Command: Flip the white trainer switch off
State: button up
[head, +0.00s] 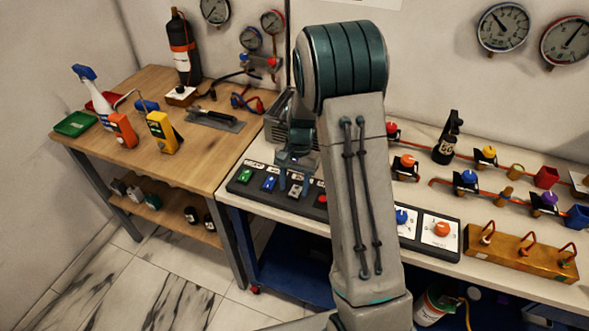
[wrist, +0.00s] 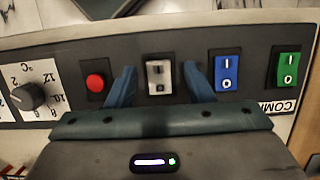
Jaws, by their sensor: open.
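The white trainer switch (wrist: 159,76) is a small pale rocker in a black frame on the dark trainer panel (wrist: 190,50). In the wrist view it lies between my two fingertips. In the head view the white switch (head: 294,190) shows just below my gripper (head: 294,177). In the wrist view my gripper (wrist: 160,82) is open, with one blue finger on each side of the switch and nothing held. I cannot tell whether the fingers touch the panel, nor which half of the rocker is pressed in.
A red button (wrist: 95,83) sits left of the white switch in the wrist view; a blue switch (wrist: 225,73) and a green switch (wrist: 289,68) are to its right. A dial knob (wrist: 28,96) is at far left. A wooden table (head: 165,95) with tools stands left.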

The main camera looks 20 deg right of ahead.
jog(key=b+v, duration=0.1)
jog(key=v, duration=1.2)
jog(key=shift+r, duration=0.15)
jog(key=s+a+r+n+t+h, duration=0.1)
jog(key=s+r+n+t, duration=0.1)
jog(key=s, duration=1)
jog(key=s+a+r+n+t, duration=0.1)
jog(key=s+n, duration=0.4)
jog(key=s, duration=0.7)
jog(key=shift+r+t+h, duration=0.4)
jog(key=shift+r+t, duration=0.25)
jog(key=shift+t, duration=0.55)
jog(key=shift+a, duration=0.1)
jog(key=shift+c, duration=1.2)
